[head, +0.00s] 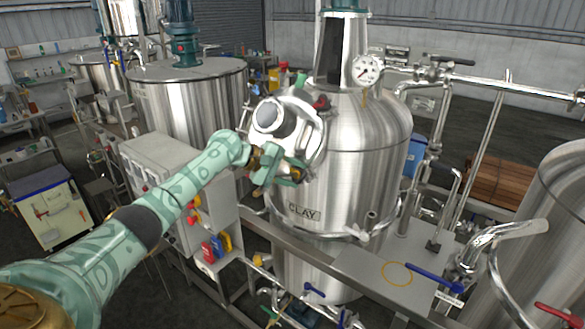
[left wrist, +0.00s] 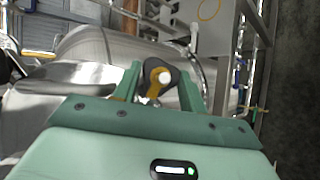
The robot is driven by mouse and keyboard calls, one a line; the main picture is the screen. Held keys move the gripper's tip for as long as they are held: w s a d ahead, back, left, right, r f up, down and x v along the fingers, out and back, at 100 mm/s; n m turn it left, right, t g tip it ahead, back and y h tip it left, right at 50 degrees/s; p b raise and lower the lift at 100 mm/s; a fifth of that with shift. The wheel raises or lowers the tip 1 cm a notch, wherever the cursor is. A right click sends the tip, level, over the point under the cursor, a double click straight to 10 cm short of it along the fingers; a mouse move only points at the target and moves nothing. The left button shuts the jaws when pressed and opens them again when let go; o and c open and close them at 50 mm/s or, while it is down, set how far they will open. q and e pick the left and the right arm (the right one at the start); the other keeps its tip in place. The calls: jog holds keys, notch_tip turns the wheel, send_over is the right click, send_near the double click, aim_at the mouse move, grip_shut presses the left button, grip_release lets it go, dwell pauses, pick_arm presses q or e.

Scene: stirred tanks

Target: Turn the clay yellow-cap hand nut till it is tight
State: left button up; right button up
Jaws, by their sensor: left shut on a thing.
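The clay tank (head: 365,150) is a shiny steel vessel with a CLAY label (head: 304,212) on its front. A round hatch (head: 309,152) with a dark centre is on its left shoulder. My left gripper (head: 281,172) is at the lower edge of this hatch. In the left wrist view, the yellow-cap hand nut (left wrist: 153,87) shows as a dark and yellow knob with a pale round stud end in its middle. It sits between the two green fingers of my left gripper (left wrist: 160,88), which is shut on it. In the head view the gripper mostly hides the nut. My right gripper is not in view.
A red-capped part (head: 320,103) is at the hatch's upper right. A pressure gauge (head: 366,69) and pipes are at the tank's upper right. A grey control cabinet (head: 170,165) stands left of the tank, below my left arm. A steel bench (head: 360,275) runs in front.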

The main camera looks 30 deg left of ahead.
pick_arm(q)
jog(key=shift+m+g+y+p, duration=0.5)
jog(key=shift+m+g+p, duration=0.2)
jog(key=shift+m+p, duration=0.45)
jog(key=o, duration=1)
jog(key=b+v, duration=0.2)
jog(key=v, duration=1.4)
jog(key=shift+s+a+r, duration=0.1)
jog(key=shift+m, duration=0.25)
